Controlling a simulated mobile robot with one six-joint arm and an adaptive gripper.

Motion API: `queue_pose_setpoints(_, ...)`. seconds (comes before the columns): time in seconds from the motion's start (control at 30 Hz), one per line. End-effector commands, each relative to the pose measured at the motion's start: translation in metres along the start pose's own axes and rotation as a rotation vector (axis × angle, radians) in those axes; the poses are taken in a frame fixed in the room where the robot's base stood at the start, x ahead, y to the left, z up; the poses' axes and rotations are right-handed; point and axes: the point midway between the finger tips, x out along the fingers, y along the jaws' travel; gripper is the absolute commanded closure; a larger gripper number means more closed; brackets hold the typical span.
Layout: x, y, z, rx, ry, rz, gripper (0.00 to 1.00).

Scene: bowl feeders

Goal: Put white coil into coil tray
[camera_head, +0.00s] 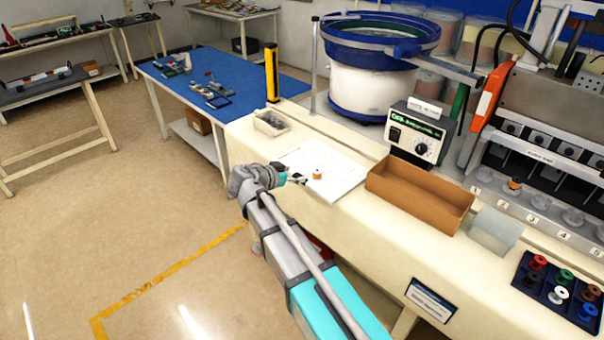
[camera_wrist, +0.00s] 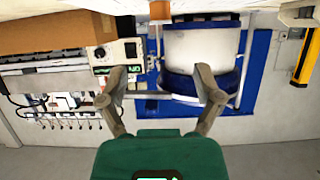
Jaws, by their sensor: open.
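A white coil (camera_head: 562,293) sits among other coloured coils in a dark blue tray (camera_head: 541,296) at the lower right of the head view. This tray may be the coil tray; I cannot tell for certain. My gripper (camera_head: 297,179) is over the left part of the bench, beside a white paper sheet (camera_head: 340,182), far to the left of the white coil. In the wrist view my gripper (camera_wrist: 164,82) has its fingers spread wide, with nothing between them. The white coil is not seen in the wrist view.
A copper-coloured coil (camera_head: 317,174) stands on the sheet close to my gripper. A bowl feeder (camera_head: 372,75) stands behind.

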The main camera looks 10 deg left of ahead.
Motion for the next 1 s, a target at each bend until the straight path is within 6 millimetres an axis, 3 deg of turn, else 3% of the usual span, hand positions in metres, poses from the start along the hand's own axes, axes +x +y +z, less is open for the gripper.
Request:
queue_pose_setpoints(0.27, 0.017, 0.001, -0.019, 0.120, -0.143, 0.064, 0.16)
queue_pose_setpoints(0.67, 0.048, 0.006, -0.053, 0.448, -0.513, 0.260, 0.16)
queue_pose_setpoints(1.0, 0.060, 0.003, -0.094, 0.722, -0.821, 0.456, 0.16)
